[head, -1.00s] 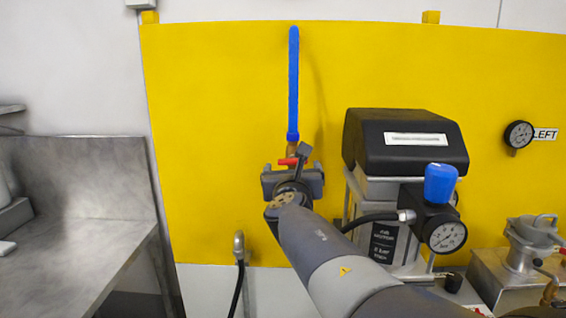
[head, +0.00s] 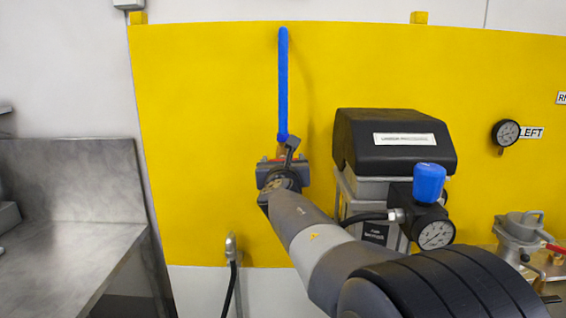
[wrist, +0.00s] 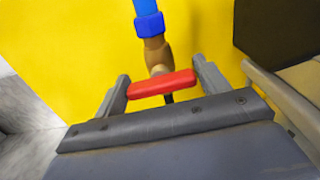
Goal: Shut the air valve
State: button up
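The air valve is a brass body (wrist: 157,54) at the lower end of a blue vertical pipe (head: 283,85), with a red lever handle (wrist: 161,84). In the wrist view the handle lies crosswise to the pipe, slightly tilted. My gripper (wrist: 160,88) has its two grey fingers wide apart, one at each end of the handle. The handle spans most of the gap; I cannot tell whether the fingers touch it. In the head view my gripper (head: 284,163) is just below the pipe's end and hides most of the valve; only a red sliver shows.
A black-topped unit (head: 395,143) with a blue-knobbed regulator and gauge (head: 435,234) stands right of my arm. A hose fitting (head: 231,248) is below left. A metal bench (head: 75,230) is at the left. The yellow panel (head: 205,130) left of the pipe is clear.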

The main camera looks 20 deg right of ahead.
jog(key=c, duration=0.6)
jog(key=shift+o, duration=0.2)
jog(key=shift+m+b, duration=0.5)
jog(key=shift+b, duration=0.05)
jog(key=o, duration=1)
jog(key=v, duration=1)
jog(key=shift+s+a, duration=0.1)
jog(key=shift+s, duration=0.3)
jog(key=shift+o, duration=1.3)
